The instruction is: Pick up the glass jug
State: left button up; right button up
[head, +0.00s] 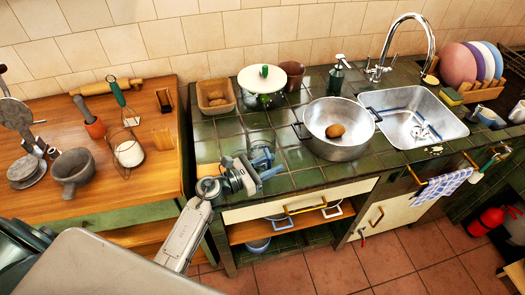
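A small see-through vessel that looks like the glass jug (262,152) stands on the green tiled counter (218,150), near its front left part. The green tiles show through it. My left gripper (265,176) reaches in from the lower left and is just in front of the vessel. Its fingers look spread apart with nothing held between them. Whether a finger touches the glass cannot be made out. My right gripper is not in view.
A steel pot (338,145) holding a brown item stands to the right, before the sink (415,115). A covered stand (263,80) and a tan basket (215,95) are behind. A wooden worktop (165,165) with utensils and a mortar (73,170) lies left.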

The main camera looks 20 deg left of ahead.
pick_arm(q)
jog(key=shift+s, duration=0.1)
grip_shut()
jog(key=shift+r, duration=0.1)
dwell(1.1)
